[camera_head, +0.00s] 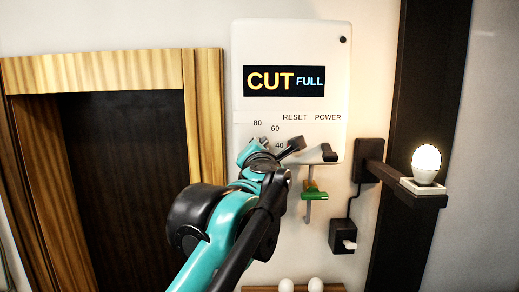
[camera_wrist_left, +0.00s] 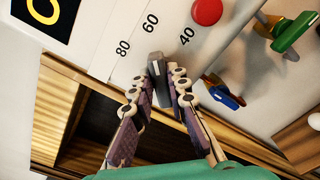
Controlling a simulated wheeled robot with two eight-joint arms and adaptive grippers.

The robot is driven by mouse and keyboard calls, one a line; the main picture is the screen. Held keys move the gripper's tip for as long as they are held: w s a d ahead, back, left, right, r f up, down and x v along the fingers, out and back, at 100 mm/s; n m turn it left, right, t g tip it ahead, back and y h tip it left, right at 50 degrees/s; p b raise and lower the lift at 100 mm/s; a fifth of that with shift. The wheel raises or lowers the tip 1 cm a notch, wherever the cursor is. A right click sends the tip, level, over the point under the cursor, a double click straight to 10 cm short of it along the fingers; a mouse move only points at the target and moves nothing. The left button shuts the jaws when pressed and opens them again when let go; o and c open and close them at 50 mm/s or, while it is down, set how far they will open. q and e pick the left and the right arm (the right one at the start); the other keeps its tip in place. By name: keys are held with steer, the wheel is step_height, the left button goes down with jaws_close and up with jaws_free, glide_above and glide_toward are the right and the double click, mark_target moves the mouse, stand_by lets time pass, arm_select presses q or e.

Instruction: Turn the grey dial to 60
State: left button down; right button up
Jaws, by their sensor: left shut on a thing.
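The white brewer panel (camera_head: 240,60) hangs on the wall, with a display reading "CUT FULL". The numbers 80, 60 and 40 are printed on it around the grey dial (camera_wrist_left: 157,66). My left gripper (camera_wrist_left: 162,80) is shut on the dial, one finger on each side. In the wrist view the dial's narrow end points up, roughly toward the 60; its exact setting is hard to read. In the head view my left gripper (camera_head: 262,150) and arm cover most of the dial. My right gripper is not in view.
A red button (camera_wrist_left: 207,11) sits near the 40. A dark switch (camera_head: 328,154) is under POWER. A green-handled part (camera_head: 315,191) hangs below the panel. A lit bulb (camera_head: 426,160) stands on a bracket at right. A wooden frame (camera_head: 207,110) is at left.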

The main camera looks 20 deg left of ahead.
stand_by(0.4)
arm_select(q)
steer(key=c, duration=1.5)
jaws_free()
steer(key=v, duration=1.2)
